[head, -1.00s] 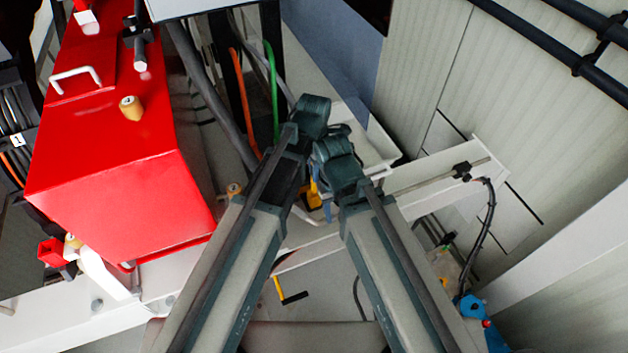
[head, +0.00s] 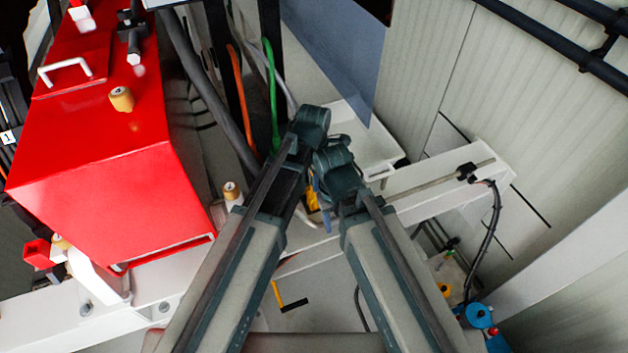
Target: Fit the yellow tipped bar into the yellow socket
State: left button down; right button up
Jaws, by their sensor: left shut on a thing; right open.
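My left gripper (head: 311,122) is the higher one, near the middle of the head view. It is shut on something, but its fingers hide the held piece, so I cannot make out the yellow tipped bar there. My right gripper (head: 334,168) is just below and to the right, close beside it or overlapping it in the view. It is open, and its fingertips are mostly hidden. A small yellow part (head: 312,200) shows between my two forearms, with a bit of blue beside it. I cannot tell whether it is the yellow socket.
A large red box (head: 95,150) with a white handle stands at left. Dark, orange and green hoses (head: 270,95) run behind the grippers. A white beam (head: 440,185) crosses at right, below a pale panelled wall. A black and yellow bar-like part (head: 292,304) lies low between my arms.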

pick_arm(q)
jog(key=c, duration=0.8)
grip_release()
notch_tip(320, 180, up, 9)
jog(key=p, duration=0.9)
jog(key=shift+f, duration=0.1)
jog(key=shift+f, duration=0.1)
